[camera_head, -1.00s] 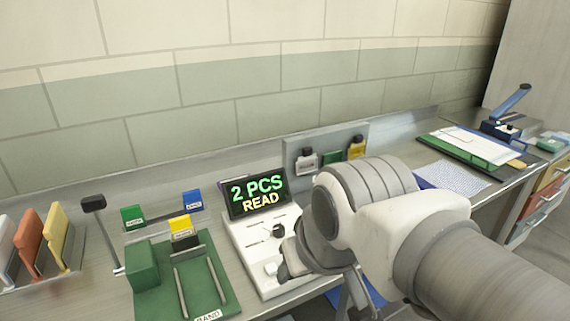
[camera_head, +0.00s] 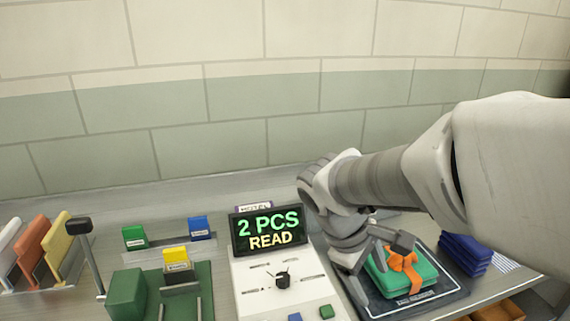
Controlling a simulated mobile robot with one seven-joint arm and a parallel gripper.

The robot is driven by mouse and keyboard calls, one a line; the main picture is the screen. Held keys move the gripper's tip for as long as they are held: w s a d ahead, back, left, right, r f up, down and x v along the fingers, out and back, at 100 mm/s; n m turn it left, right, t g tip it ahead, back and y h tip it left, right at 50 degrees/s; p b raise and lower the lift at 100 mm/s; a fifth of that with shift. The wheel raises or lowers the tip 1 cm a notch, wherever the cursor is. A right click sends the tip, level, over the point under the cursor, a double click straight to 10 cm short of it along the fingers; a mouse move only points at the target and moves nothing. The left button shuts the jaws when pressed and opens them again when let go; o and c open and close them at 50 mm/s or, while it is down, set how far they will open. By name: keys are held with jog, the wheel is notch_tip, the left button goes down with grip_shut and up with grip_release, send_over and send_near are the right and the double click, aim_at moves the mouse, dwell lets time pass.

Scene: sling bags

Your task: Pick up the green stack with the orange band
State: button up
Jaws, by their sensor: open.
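The green stack with the orange band (camera_head: 411,281) lies on a dark flat pad (camera_head: 436,297) at the lower right of the head view. The orange band crosses it and has a raised knot on top. My gripper (camera_head: 375,268) is open, pointing down at the stack's left and back side. One finger overlaps the stack's top in the picture, next to the knot. I cannot tell whether it touches. My wrist hides part of the pad's far left side.
A white console (camera_head: 262,277) with a "2 PCS READ" screen (camera_head: 268,230) stands left of the pad. A blue folded stack (camera_head: 466,253) lies right of it. A green fixture (camera_head: 183,292) and upright coloured pieces (camera_head: 32,243) stand at the left. A wall closes the back.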

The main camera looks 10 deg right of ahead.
jog(key=w+d+f+n+g+h, duration=0.1)
jog(key=w+d+f+n+h, duration=0.1)
jog(key=w+f+n+h, duration=0.3)
jog(key=n+t+h, duration=0.2)
jog(key=n+h, duration=0.2)
jog(key=n, duration=0.3)
send_near(396, 255)
jog(key=x, duration=0.3)
jog(key=b+x, duration=0.1)
jog(key=x, duration=0.3)
jog(key=shift+w+d+r, duration=0.1)
jog(key=shift+w+d, duration=0.1)
jog(key=shift+d, duration=0.15)
jog(key=shift+f+b+x, duration=0.2)
jog(key=shift+b+x, duration=0.3)
jog(key=shift+x, duration=2.2)
jog(key=shift+s+a, duration=0.1)
jog(key=shift+c, duration=0.3)
grip_shut()
